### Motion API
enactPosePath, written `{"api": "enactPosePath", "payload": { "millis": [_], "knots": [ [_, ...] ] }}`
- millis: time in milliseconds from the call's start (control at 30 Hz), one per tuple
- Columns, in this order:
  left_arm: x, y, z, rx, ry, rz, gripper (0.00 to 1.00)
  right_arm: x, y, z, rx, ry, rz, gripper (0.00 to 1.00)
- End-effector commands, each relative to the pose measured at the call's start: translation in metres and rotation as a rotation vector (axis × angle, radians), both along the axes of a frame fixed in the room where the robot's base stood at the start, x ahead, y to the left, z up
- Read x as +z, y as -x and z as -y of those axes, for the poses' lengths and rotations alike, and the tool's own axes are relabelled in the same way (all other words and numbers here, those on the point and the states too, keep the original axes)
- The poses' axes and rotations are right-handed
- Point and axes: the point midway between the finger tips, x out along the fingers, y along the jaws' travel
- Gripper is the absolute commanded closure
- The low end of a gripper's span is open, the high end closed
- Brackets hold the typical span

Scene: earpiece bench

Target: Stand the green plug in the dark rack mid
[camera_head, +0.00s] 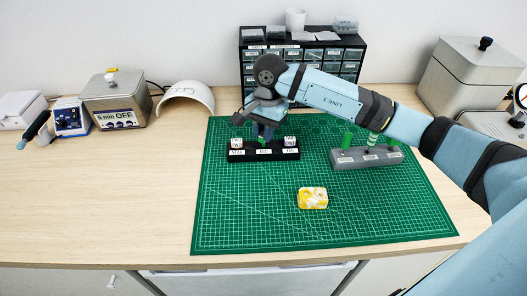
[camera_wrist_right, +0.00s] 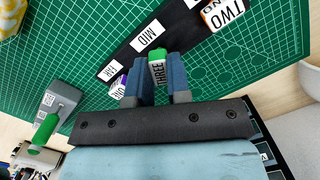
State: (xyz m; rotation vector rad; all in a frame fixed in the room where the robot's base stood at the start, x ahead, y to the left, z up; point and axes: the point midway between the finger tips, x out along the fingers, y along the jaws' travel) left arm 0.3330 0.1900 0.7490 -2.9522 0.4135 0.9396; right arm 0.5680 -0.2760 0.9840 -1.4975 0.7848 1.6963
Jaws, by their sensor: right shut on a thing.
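The dark rack (camera_head: 263,155) stands on the green mat, with white labels along its front; it also shows in the wrist view (camera_wrist_right: 128,54), where one label reads MID. My right gripper (camera_head: 262,128) is over the rack's middle. In the wrist view its blue fingers (camera_wrist_right: 158,78) are shut on the green plug (camera_wrist_right: 157,68), labelled THREE. The plug also shows in the head view (camera_head: 262,142), at the middle position between two other plugs. Whether its lower end is seated in the rack is hidden. My left gripper is out of view.
A grey rack (camera_head: 367,160) with green plugs stands to the right. A yellow-white block (camera_head: 312,198) lies on the mat (camera_head: 250,220). A black drawer cabinet (camera_head: 350,55) stands behind. The mat's front is clear.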

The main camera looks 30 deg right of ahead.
Motion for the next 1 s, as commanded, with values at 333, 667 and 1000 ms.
{"api": "enactPosePath", "payload": {
  "millis": [333, 667, 1000],
  "knots": [
    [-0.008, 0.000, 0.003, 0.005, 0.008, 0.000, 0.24, -0.009, 0.000, 0.000, 0.000, 0.000, 0.000, 1.00],
    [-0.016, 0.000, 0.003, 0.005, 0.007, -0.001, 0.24, -0.016, 0.000, 0.000, 0.000, 0.000, 0.000, 1.00],
    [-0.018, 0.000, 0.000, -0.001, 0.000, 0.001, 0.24, -0.019, 0.000, 0.000, 0.000, 0.000, 0.000, 1.00]
  ]
}}
